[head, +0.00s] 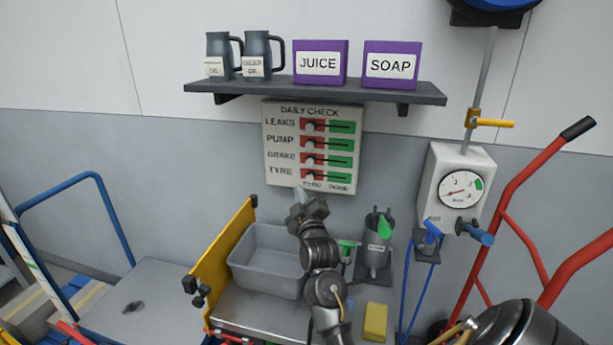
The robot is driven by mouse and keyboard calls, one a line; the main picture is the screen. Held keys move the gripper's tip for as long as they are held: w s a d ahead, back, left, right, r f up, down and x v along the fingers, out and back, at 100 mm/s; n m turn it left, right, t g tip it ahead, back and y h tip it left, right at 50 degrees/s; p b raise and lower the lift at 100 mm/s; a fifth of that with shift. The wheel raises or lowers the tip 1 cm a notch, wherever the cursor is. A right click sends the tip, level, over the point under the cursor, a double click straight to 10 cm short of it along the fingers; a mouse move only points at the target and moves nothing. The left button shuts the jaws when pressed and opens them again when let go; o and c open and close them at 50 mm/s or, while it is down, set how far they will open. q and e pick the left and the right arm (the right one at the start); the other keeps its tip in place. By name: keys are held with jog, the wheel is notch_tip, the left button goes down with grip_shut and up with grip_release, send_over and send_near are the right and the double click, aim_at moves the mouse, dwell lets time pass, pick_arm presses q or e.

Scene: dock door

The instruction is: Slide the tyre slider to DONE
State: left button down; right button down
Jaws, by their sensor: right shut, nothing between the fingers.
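The daily check board (268,150) hangs on the wall under the shelf, with rows LEAKS, PUMP, BRAKE and TYRE. The tyre slider (310,176) is in the lowest row. Its pale knob is at the left, on the red part of the track; the green part (340,176) lies to its right above the DONE label. My right gripper (299,192) is shut and empty, its tips at the board's lower edge, just below and left of the tyre knob. Whether it touches the board I cannot tell. My left gripper is out of view.
A shelf (330,90) with two dark jugs, a JUICE box (320,64) and a SOAP box (391,66) sits above the board. A grey bin (262,262) and a dark canister (377,245) stand below. A gauge box (452,185) is at right.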

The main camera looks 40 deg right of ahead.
aim_at(310, 177)
jog(key=shift+s+d, duration=0.15)
jog(key=shift+d, duration=0.25)
jog(key=p+x, duration=0.3)
jog(key=x, duration=0.7)
jog(key=s+d+f, duration=0.1)
jog(key=s+d+f+p, duration=0.1)
jog(key=f, duration=0.1)
jog(key=shift+d, duration=0.1)
